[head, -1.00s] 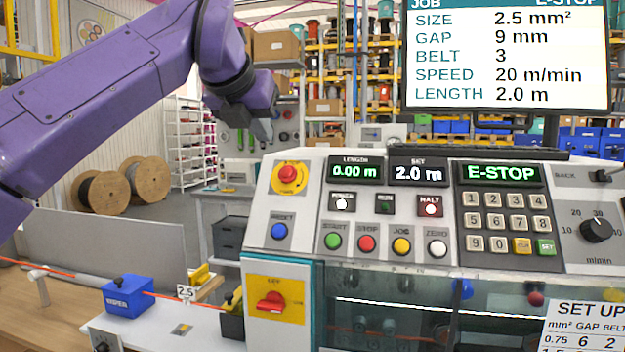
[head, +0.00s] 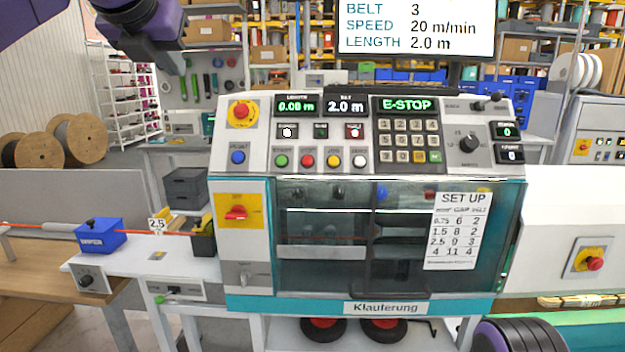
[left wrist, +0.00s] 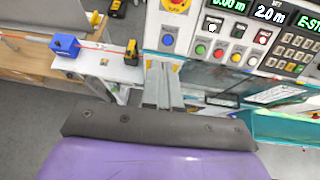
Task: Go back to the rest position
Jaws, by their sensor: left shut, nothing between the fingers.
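My left gripper (head: 180,66) hangs at the top left of the head view, its purple arm cut off by the upper edge. In the left wrist view its two grey fingers (left wrist: 163,84) lie together, shut, with nothing between them. They appear in front of the left side of the grey and teal machine (head: 228,160) and touch nothing that I can see. My right gripper is not in view; a dark and purple part of my own body shows at the lower right of the head view.
The machine's panel has a red emergency button (head: 241,112) and a display (head: 404,105) reading E-STOP. A red rotary switch (head: 237,212) sits below left. A blue box (head: 98,235) stands on the left bench. Wooden reels (head: 80,139) stand behind. A monitor (head: 415,27) rises above the machine.

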